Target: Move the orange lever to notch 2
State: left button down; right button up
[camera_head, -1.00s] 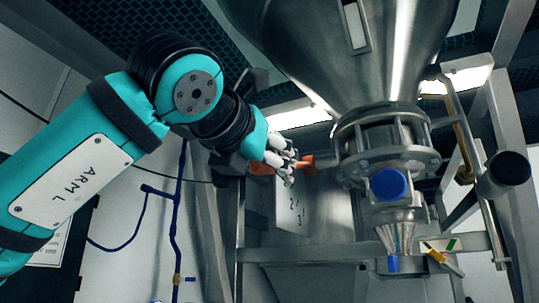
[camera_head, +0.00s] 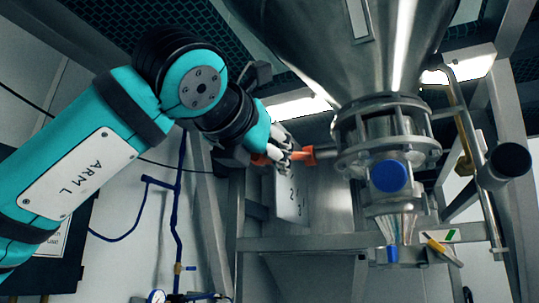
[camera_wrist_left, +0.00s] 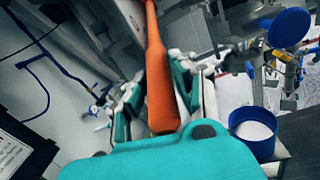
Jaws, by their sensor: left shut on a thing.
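The orange lever (camera_head: 301,156) sticks out to the left of the hopper's lower flange in the head view. My left gripper (camera_head: 279,157) is shut on it, with the fingers around its shaft. In the left wrist view the lever (camera_wrist_left: 159,85) runs from the top edge down between the two fingers of the left gripper (camera_wrist_left: 157,88). A pale plate (camera_head: 291,199) with notch numbers hangs just below the lever; a 2 shows, and the other marks are hard to read. My right gripper is not in view.
The steel hopper (camera_head: 375,50) fills the upper right, with a blue cap (camera_head: 389,176) below its flange. Blue pipes (camera_head: 178,215) run on the left wall. A blue cup (camera_wrist_left: 253,133) shows in the wrist view.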

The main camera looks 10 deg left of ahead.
pick_arm(q)
jog(key=f+b, duration=0.1)
jog(key=b, duration=0.2)
jog(key=w+f+t+b, duration=0.1)
jog(key=f+b, duration=0.1)
jog(key=b, duration=0.1)
jog(key=w+f+t+b, duration=0.1)
jog(key=f+b, duration=0.1)
jog(key=b, duration=0.1)
jog(key=shift+d+f, duration=0.1)
jog(key=shift+d, duration=0.2)
jog(key=shift+w+d+f+t+h+b, duration=0.15)
jog(key=shift+w+t+h+b, duration=0.2)
jog(key=shift+b, duration=0.2)
jog(key=c, duration=1.1)
grip_release()
jog(key=shift+s, duration=0.15)
jog(key=v, duration=1.2)
